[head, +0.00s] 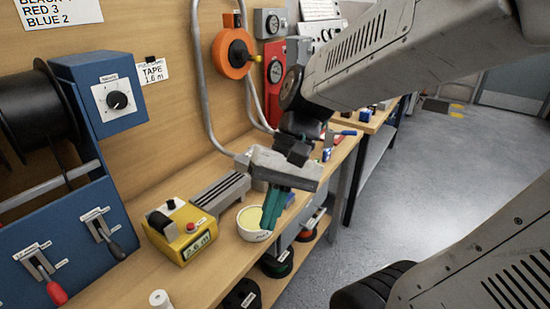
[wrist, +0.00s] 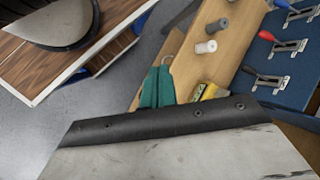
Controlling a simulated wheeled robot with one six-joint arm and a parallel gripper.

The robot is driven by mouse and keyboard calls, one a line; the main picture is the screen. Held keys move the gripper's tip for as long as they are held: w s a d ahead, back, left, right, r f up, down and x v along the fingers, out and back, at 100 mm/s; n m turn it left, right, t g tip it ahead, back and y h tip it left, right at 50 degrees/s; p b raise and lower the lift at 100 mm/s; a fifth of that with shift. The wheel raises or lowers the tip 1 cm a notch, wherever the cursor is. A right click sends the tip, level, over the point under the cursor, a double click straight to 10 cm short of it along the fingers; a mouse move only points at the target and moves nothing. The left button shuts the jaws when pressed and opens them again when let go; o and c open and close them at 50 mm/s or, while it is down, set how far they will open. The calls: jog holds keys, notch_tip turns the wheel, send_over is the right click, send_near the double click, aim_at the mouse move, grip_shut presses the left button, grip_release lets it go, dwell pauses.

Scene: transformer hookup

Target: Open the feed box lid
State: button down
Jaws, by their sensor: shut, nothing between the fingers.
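My gripper (head: 272,212) has teal fingers that are shut with nothing between them. In the head view it points down over the workbench, in front of a white tub (head: 248,236) with pale yellow contents. The teal fingers also show in the wrist view (wrist: 157,88), pressed together. I cannot make out a feed box or its lid for certain. A grey box with a dial (head: 271,23) and a red unit with a round knob (head: 274,70) are on the wooden wall behind the gripper, apart from it.
A yellow device (head: 180,232) with a display stands on the bench (head: 140,283). A blue cabinet (head: 100,75) with levers and a black spool is at left. An orange disc (head: 233,53) and grey conduits run along the wall. Floor at right (head: 430,170) is clear.

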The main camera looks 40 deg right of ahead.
jog(key=w+d+f+m+t+y, duration=0.2)
jog(key=w+d+m+t+y, duration=0.25)
jog(key=w+m, duration=0.35)
jog(key=w+d+f+m+t+y, duration=0.35)
jog(key=w+m+y, duration=0.25)
jog(key=w, duration=0.3)
jog(key=w+d+f+m+t+h, duration=0.1)
jog(key=d+f+m+t+h, duration=0.2)
jog(key=d, duration=0.3)
jog(key=w+d+f+m+t+h, duration=0.2)
jog(key=d+f+m+t+h, duration=0.1)
jog(key=d+m+t, duration=0.2)
jog(key=w+d+f+m+t+h, duration=0.1)
jog(key=d+f+m+t+h, duration=0.2)
jog(key=d, duration=0.4)
jog(key=shift+w+f+m+t, duration=0.3)
jog(key=shift+f+m+t, duration=0.2)
jog(key=shift+m+t, duration=0.45)
jog(key=shift+w+d+f+m, duration=0.15)
jog(key=shift+m, duration=0.1)
jog(key=x, duration=0.9)
jog(key=shift+w, duration=0.35)
jog(key=shift+d, duration=0.1)
